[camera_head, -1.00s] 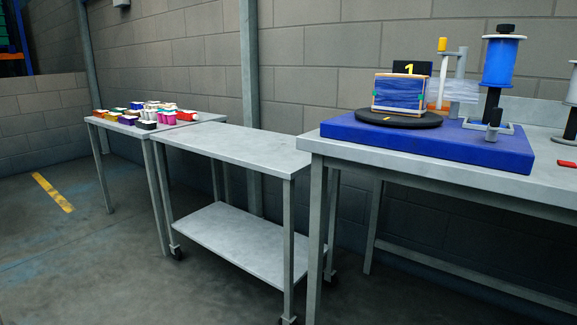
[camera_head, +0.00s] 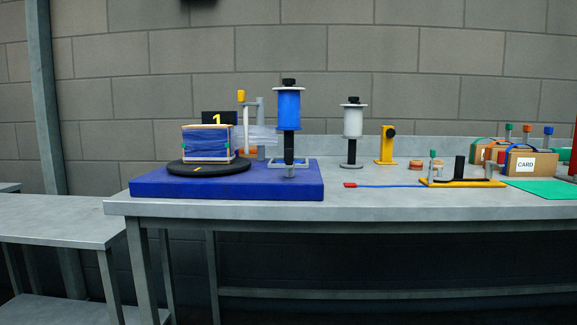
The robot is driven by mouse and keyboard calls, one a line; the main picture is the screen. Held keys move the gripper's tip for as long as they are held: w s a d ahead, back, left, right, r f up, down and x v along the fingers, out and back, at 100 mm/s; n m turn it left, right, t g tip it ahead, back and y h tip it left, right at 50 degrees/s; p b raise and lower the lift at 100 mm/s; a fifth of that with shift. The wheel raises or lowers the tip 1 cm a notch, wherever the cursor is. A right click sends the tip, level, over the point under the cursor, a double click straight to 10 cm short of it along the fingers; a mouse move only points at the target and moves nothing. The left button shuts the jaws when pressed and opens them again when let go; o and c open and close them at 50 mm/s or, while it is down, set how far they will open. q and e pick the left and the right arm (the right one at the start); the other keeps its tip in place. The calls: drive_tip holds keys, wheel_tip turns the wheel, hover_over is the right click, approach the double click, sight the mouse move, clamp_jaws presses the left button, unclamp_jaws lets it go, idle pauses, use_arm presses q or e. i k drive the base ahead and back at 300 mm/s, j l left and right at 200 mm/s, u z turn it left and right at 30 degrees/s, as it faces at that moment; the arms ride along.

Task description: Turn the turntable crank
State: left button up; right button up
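The black round turntable (camera_head: 209,168) sits on the left part of a blue base (camera_head: 228,190) on the workbench. A film-wrapped blue box (camera_head: 207,144) stands on it, with a black "1" sign (camera_head: 219,118) behind. A grey post (camera_head: 261,125) with a yellow-topped handle (camera_head: 241,97) stands behind and right of the turntable; I cannot tell whether this is the crank. Clear film (camera_head: 256,136) stretches from the box to the right. A blue spool (camera_head: 288,110) stands on the base's right part. Neither of my grippers is in view.
The workbench (camera_head: 350,208) also holds a white spool (camera_head: 353,121), a yellow stand (camera_head: 386,146), a yellow-based fixture (camera_head: 462,183), a green mat (camera_head: 548,192) and cardboard boxes (camera_head: 531,162). A lower grey cart (camera_head: 50,227) stands left.

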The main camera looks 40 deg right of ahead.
sight(290, 162)
drive_tip(key=z, duration=0.6)
